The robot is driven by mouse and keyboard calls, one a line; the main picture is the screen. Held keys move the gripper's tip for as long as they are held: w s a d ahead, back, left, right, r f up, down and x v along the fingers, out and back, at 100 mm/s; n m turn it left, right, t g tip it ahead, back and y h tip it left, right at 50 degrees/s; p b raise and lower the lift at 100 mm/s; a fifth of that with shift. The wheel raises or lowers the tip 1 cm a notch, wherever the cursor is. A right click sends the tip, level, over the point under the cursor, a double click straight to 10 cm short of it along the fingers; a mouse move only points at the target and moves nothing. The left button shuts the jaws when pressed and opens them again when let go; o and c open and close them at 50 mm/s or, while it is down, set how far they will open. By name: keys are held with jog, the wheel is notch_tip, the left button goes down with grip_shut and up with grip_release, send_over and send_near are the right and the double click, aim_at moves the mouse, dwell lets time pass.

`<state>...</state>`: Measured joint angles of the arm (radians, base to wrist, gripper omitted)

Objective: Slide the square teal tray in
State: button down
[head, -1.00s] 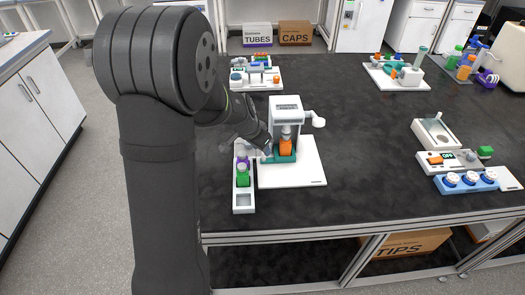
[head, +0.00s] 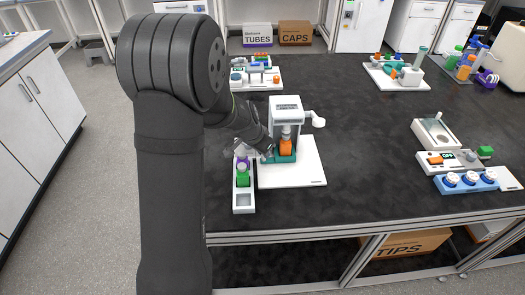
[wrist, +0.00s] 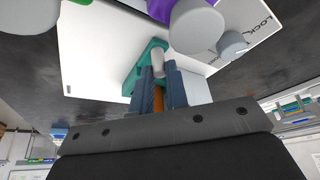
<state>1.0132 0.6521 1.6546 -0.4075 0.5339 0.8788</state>
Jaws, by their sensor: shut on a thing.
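The square teal tray (head: 283,159) sits low in the opening of a white press-like station (head: 287,103), on its white base plate (head: 303,176). An orange block (head: 286,147) stands on the tray, under the station's grey plunger. My gripper (head: 268,153) is at the tray's left side, shut on the tray; the exact grip is partly hidden. In the wrist view the blue-grey fingers (wrist: 160,92) reach over the teal tray (wrist: 133,77), and a strip of orange shows between them.
A white lever knob (head: 319,122) sticks out at the station's right. The bench to the right is clear up to several lab trays.

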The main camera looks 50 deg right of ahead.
jog(key=shift+w+d, duration=0.45)
jog(key=shift+r, duration=0.1)
jog(key=c, duration=1.4)
grip_release()
jog(key=v, duration=1.7)
jog(key=shift+a, duration=0.15)
